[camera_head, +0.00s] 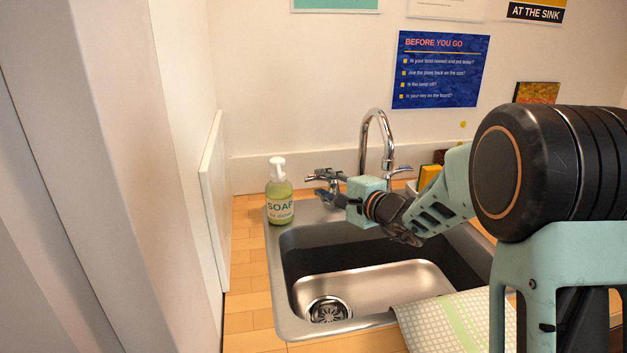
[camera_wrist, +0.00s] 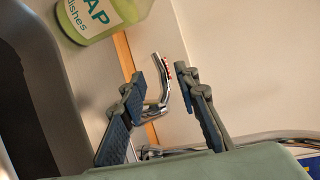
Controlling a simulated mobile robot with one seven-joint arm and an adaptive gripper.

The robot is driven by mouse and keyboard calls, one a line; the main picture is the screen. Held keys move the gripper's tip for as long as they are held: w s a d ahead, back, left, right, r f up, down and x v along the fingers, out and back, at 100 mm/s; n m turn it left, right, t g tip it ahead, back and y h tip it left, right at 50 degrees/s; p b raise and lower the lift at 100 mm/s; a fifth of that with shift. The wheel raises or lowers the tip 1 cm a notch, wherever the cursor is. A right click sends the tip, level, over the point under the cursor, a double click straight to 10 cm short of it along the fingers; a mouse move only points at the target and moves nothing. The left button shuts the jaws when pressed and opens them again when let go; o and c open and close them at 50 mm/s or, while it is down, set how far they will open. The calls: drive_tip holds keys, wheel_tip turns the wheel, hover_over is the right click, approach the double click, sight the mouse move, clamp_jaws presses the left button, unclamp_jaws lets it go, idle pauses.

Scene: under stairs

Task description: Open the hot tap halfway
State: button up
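The chrome tap (camera_head: 377,135) stands behind the sink, with its curved spout raised. Its left lever (camera_head: 322,174) carries a small red mark, so it looks like the hot one; the right lever (camera_head: 400,170) is partly hidden by my arm. My gripper (camera_head: 320,194) is just in front of and below the left lever. In the wrist view my gripper (camera_wrist: 162,76) is open, its two fingers apart. The chrome lever with red marks (camera_wrist: 161,88) appears in the gap between them. I cannot tell whether either finger touches it.
A green soap bottle (camera_head: 280,198) stands close left of my gripper. The empty steel sink basin (camera_head: 375,277) lies below. A checked cloth (camera_head: 450,322) hangs at its front right. A yellow sponge (camera_head: 429,175) is behind my arm. A white panel (camera_head: 214,200) bounds the left side.

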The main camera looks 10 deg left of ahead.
sight(315, 180)
drive_tip(key=x, duration=0.5)
drive_tip(key=shift+w, duration=0.1)
clamp_jaws()
idle(0.3)
